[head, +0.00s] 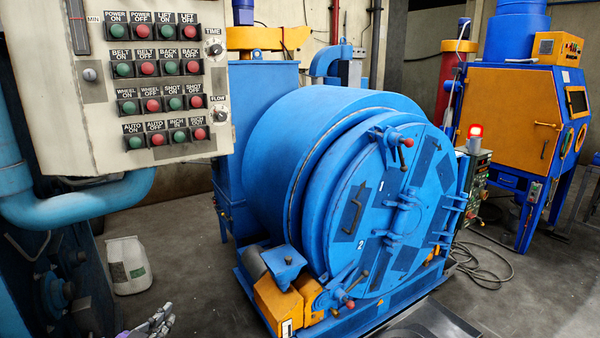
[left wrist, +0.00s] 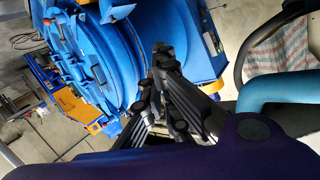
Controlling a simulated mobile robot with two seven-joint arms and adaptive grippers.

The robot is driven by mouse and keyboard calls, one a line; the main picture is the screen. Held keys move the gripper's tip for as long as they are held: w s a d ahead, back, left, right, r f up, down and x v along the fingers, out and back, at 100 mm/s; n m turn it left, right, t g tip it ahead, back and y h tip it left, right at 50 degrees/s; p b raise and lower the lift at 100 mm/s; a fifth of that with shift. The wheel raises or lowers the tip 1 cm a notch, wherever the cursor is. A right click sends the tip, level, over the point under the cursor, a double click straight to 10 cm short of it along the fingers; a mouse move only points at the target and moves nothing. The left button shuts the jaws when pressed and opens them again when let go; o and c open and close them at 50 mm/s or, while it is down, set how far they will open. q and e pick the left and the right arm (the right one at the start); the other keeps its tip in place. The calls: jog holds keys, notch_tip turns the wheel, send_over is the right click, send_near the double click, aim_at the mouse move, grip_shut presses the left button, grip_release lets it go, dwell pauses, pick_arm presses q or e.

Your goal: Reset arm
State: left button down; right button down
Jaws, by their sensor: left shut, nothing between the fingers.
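My left gripper (head: 158,322) shows only partly, low at the bottom edge of the head view, left of the drum blaster. In the left wrist view its dark fingers (left wrist: 158,72) are shut and hold nothing, with the drum behind them. The blue drum blaster (head: 285,130) stands in the middle of the head view, its round door (head: 385,215) closed against the drum. The control panel (head: 150,85) with rows of green and red buttons is at the upper left, apart from the gripper. My right gripper is in neither view.
A blue pipe (head: 95,205) bends beneath the panel. A white sack (head: 128,265) stands on the floor at the left. A red lamp (head: 475,130) glows beside the drum. A blue and yellow cabinet (head: 505,120) stands at right. Cables lie on the floor near it.

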pick_arm(q)
jog(key=s+d+f+n+g, duration=0.1)
jog(key=s+d+f, duration=0.3)
jog(key=s+f, duration=0.5)
jog(key=s+d+f+n+g, duration=0.1)
jog(key=s+d+f+g, duration=0.2)
jog(key=s+f, duration=0.6)
jog(key=s+d+f+n+g, duration=0.1)
jog(key=s+d+f, duration=0.3)
jog(key=s+f, duration=0.5)
jog(key=shift+s+d+g, duration=0.3)
jog(key=shift+s+g, duration=0.25)
jog(key=shift+g, duration=0.05)
jog(key=shift+f, duration=0.1)
